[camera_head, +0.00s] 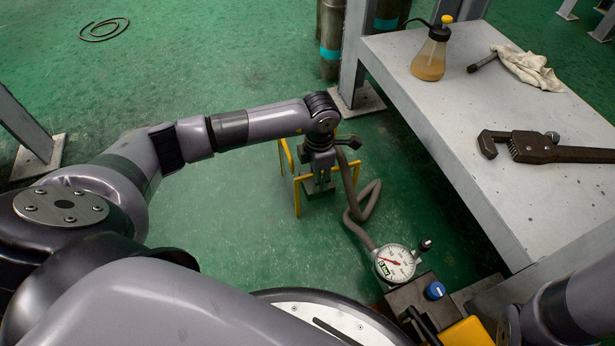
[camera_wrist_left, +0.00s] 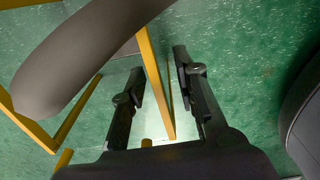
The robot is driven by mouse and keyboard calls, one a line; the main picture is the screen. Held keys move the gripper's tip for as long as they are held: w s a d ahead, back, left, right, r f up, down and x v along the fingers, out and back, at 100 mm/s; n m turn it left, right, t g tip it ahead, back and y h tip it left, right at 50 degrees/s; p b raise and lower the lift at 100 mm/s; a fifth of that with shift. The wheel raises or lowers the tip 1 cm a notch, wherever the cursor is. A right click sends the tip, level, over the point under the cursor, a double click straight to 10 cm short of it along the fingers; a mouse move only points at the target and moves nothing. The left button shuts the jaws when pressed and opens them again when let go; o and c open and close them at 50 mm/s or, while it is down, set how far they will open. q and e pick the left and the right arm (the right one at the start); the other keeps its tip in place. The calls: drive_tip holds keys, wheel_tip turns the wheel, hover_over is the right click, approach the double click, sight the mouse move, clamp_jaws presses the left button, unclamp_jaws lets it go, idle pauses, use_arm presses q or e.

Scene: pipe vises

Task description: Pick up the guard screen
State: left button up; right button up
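The guard screen (camera_head: 297,197) shows as a yellow frame of thin bars standing on the green floor; my left arm and gripper hide much of it in the head view. My left gripper (camera_head: 318,187) points down at it. In the left wrist view, the gripper (camera_wrist_left: 160,66) is open. A yellow bar of the guard screen (camera_wrist_left: 154,80) runs between its two fingers, with a gap visible on each side. Whether either finger touches the bar cannot be told. My right gripper is not in view.
A grey hose (camera_head: 358,205) runs close beside the screen to a pressure gauge (camera_head: 394,263); it also crosses the left wrist view (camera_wrist_left: 75,60). A grey workbench (camera_head: 480,140) at the right holds an oil can (camera_head: 430,58), a rag (camera_head: 530,68) and a pipe wrench (camera_head: 545,147).

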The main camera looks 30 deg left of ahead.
use_arm(q)
drive_tip(key=shift+c, duration=0.3)
clamp_jaws()
drive_tip(key=shift+w+r, duration=0.1)
idle(0.7)
